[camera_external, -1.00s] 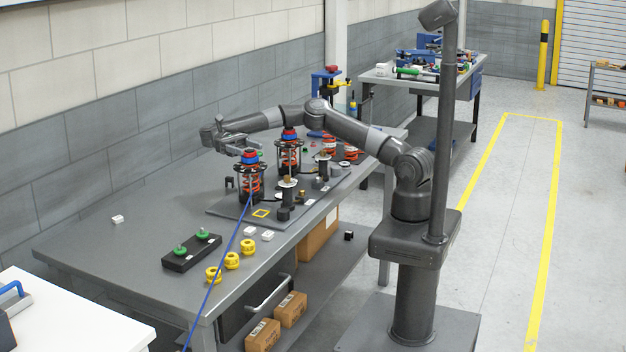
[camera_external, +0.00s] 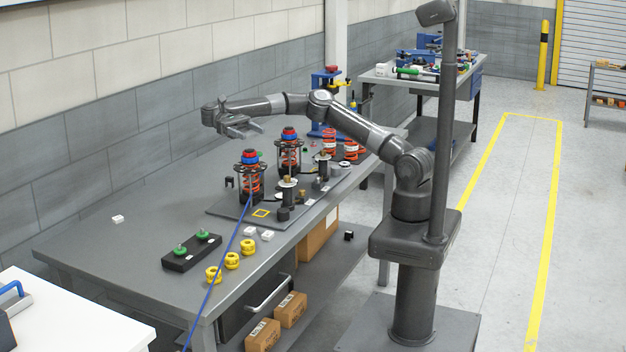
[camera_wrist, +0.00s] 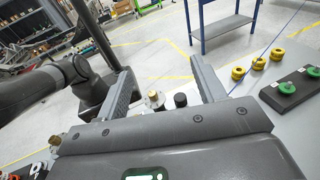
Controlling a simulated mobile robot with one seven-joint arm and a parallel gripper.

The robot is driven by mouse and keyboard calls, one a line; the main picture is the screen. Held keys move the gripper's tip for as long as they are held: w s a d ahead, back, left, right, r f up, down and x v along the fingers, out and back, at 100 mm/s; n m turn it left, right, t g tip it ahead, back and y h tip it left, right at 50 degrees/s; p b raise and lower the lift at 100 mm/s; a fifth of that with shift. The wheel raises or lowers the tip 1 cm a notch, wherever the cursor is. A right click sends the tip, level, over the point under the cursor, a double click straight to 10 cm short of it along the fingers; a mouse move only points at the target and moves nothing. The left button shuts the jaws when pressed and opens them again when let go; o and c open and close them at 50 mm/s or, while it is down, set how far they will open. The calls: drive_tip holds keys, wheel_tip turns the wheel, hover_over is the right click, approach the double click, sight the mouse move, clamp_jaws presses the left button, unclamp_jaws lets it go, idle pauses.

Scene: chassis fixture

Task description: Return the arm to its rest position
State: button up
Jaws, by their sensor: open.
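My gripper (camera_external: 247,129) hangs over the workbench (camera_external: 122,248), above and just left of the two spring assemblies. The front assembly (camera_external: 250,181) has an orange-red spring in a black frame with a blue and red top; a similar one (camera_external: 289,155) stands behind it. The gripper is clear of both and touches neither. In the wrist view, the two fingers of my gripper (camera_wrist: 160,84) are spread wide with nothing held between them. A black knob and a brass-topped part show beyond the gap, lower down on the bench.
A black block with green knobs (camera_external: 191,252), several yellow rings (camera_external: 232,261) and small white blocks (camera_external: 250,231) lie on the bench. Red springs (camera_external: 329,142) stand near its back end. A blue cable (camera_external: 222,262) runs off the front. The bench's left part is mostly clear.

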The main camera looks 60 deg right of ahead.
drive_tip(key=s+a+f+t+h, duration=0.1)
drive_tip(key=s+f+t+h, duration=0.25)
drive_tip(key=s+t, duration=0.6)
drive_tip(key=s+d+n+t, duration=0.1)
drive_tip(key=s+d+t, duration=0.3)
drive_tip(key=d, duration=0.6)
drive_tip(key=s+d+n+t+h, duration=0.1)
drive_tip(key=s+d+t, duration=0.3)
drive_tip(key=d, duration=0.6)
drive_tip(key=s+d+r+n+t, duration=0.1)
drive_tip(key=s+d+t, duration=0.3)
drive_tip(key=d, duration=0.6)
drive_tip(key=s, duration=0.2)
drive_tip(key=shift+s+d+n+h, duration=0.25)
drive_tip(key=shift+s+n+h, duration=0.1)
drive_tip(key=shift+n, duration=0.05)
drive_tip(key=shift+r, duration=0.1)
